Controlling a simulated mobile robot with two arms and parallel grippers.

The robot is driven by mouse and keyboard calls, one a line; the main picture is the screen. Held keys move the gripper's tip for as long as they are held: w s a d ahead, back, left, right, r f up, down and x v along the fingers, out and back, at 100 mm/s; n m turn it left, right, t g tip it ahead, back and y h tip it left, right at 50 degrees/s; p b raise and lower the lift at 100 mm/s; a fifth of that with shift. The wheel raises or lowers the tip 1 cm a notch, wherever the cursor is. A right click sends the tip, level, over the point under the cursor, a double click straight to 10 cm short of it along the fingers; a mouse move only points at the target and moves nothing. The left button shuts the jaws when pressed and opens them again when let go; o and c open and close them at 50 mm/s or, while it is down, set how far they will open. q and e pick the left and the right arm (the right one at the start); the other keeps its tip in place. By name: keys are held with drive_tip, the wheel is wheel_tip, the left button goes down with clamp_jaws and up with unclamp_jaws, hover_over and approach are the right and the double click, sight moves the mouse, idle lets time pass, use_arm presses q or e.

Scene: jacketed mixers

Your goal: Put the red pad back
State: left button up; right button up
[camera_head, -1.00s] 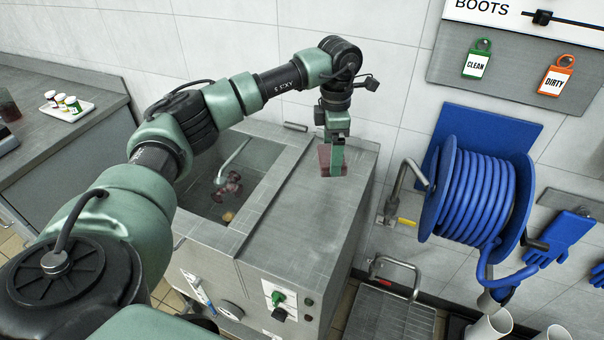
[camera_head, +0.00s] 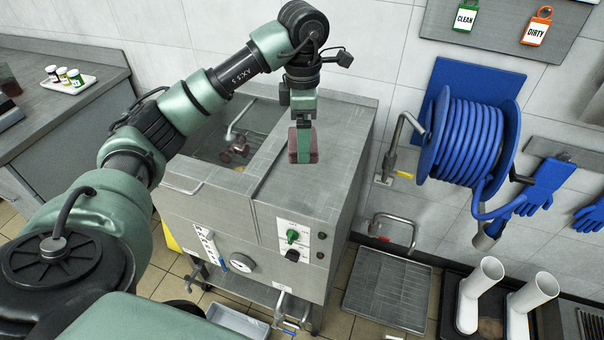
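My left gripper (camera_head: 303,143) is shut on a dark red pad (camera_head: 293,150), whose broad face is turned towards the camera. It holds the pad upright, over the flat steel top (camera_head: 335,125) of the jacketed mixer. Whether the pad touches the top or hangs just above it is hard to tell. The open vat (camera_head: 205,145) of the mixer, with a mixing arm and some reddish lumps inside, lies left of the pad. My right gripper is not in view.
A blue hose reel (camera_head: 470,140) and blue gloves (camera_head: 545,185) hang on the right wall. A floor grate (camera_head: 388,290) and white boots (camera_head: 480,285) stand below. A counter with a tray of small jars (camera_head: 70,85) is at left. The steel top beside the pad is clear.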

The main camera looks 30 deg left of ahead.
use_arm(q)
wheel_tip(320, 180, down, 7)
drive_tip(key=shift+s+f+p, duration=0.1)
drive_tip(key=shift+f+p, duration=0.1)
drive_tip(key=shift+p, duration=0.4)
drive_tip(key=shift+f+p, duration=0.4)
drive_tip(key=shift+f, duration=1.7)
drive_tip(key=o, duration=1.1)
drive_tip(key=shift+c, duration=0.2)
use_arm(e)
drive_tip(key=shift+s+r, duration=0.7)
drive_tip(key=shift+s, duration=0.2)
